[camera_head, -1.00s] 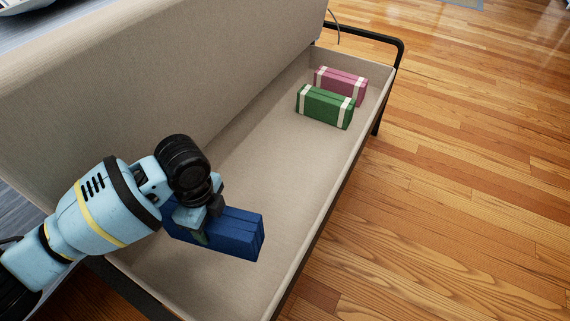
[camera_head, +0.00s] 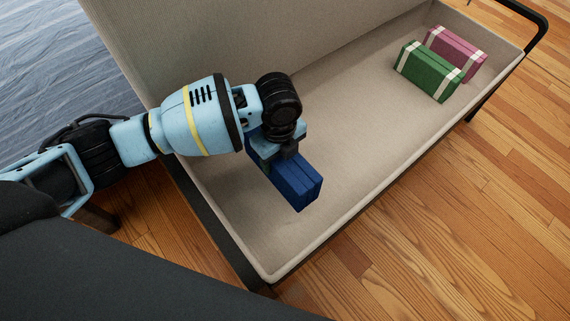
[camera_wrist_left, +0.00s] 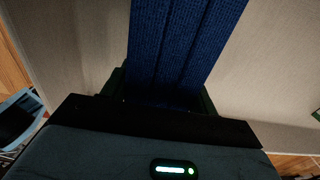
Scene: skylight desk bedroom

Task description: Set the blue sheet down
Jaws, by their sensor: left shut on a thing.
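The blue sheet (camera_head: 297,184) is a folded, dark blue block. My left gripper (camera_head: 281,158) is shut on it, over the open beige tray-like bench or bin (camera_head: 345,165). In the left wrist view the blue sheet (camera_wrist_left: 178,40) runs up from between the fingers of my left gripper (camera_wrist_left: 160,92). Whether the sheet touches the bin floor I cannot tell. My right gripper is not in view.
A green bundle (camera_head: 428,70) and a pink bundle (camera_head: 456,50), both with white bands, lie at the far right end of the bin. The bin floor between them and the blue sheet is clear. Wood floor (camera_head: 470,190) lies beyond the rim.

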